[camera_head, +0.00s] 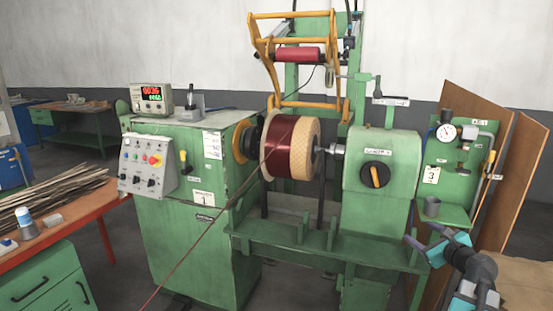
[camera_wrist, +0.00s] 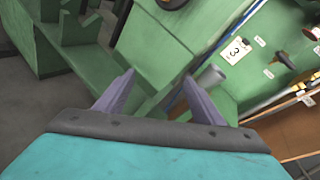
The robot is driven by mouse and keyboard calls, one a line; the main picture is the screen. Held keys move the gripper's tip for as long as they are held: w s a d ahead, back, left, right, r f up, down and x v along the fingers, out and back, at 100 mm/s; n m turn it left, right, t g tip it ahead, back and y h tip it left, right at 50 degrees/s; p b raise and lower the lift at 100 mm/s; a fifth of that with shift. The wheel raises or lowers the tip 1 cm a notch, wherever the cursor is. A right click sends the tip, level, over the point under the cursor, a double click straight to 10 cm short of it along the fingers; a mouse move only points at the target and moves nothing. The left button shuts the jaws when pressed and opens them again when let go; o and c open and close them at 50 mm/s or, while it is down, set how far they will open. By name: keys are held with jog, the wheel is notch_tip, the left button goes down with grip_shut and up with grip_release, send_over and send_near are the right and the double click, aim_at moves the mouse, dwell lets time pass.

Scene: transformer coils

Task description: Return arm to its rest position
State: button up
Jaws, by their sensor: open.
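My gripper (camera_head: 428,240) is at the lower right of the head view, in front of the green machine's right end and below the small green panel shelf. In the wrist view, the two purple fingers of my gripper (camera_wrist: 158,97) stand apart with nothing between them. A grey cylindrical cup (camera_head: 432,206) stands on the panel shelf just above my gripper in the head view. In the wrist view the cup (camera_wrist: 209,77) shows partly behind the right finger. I cannot tell from these views how far the fingers are from it.
The green winding machine (camera_head: 215,240) holds a coil (camera_head: 292,147) of dark red wire, with a strand running down to the lower left. A green panel (camera_head: 455,160) with a gauge stands at the right, before brown boards (camera_head: 520,170). A red-topped bench (camera_head: 85,222) is at the left.

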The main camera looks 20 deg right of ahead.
jog(key=w+a+f+n+g+y, duration=0.2)
jog(key=w+a+f+n, duration=0.15)
jog(key=a+f, duration=0.35)
jog(key=w+a+f+n+g+y, duration=0.1)
jog(key=w+a+f+n, duration=0.1)
jog(key=a+f+n, duration=0.45)
jog(key=w+a+f+n+g+y, duration=0.2)
jog(key=w+a+f, duration=0.1)
jog(key=a, duration=0.6)
jog(key=s+a+f+n+g, duration=0.25)
jog(key=a+f+n, duration=0.45)
jog(key=a, duration=0.4)
jog(key=s+a+f+n+g, duration=0.2)
jog(key=a+f+n+g, duration=0.3)
jog(key=a+f, duration=0.4)
jog(key=s+a+f+n+g+h, duration=0.2)
jog(key=s+a+f+n, duration=0.3)
jog(key=s+a+n, duration=0.3)
jog(key=s+f+g, duration=0.2)
jog(key=s+f, duration=0.8)
jog(key=s, duration=0.2)
jog(key=s+a+f+n+g+b, duration=0.1)
jog(key=s+f+g, duration=0.2)
jog(key=s+f, duration=0.7)
jog(key=shift+s, duration=1.15)
jog(key=shift+r+g, duration=0.1)
jog(key=shift+g, duration=0.15)
jog(key=shift+c, duration=0.3)
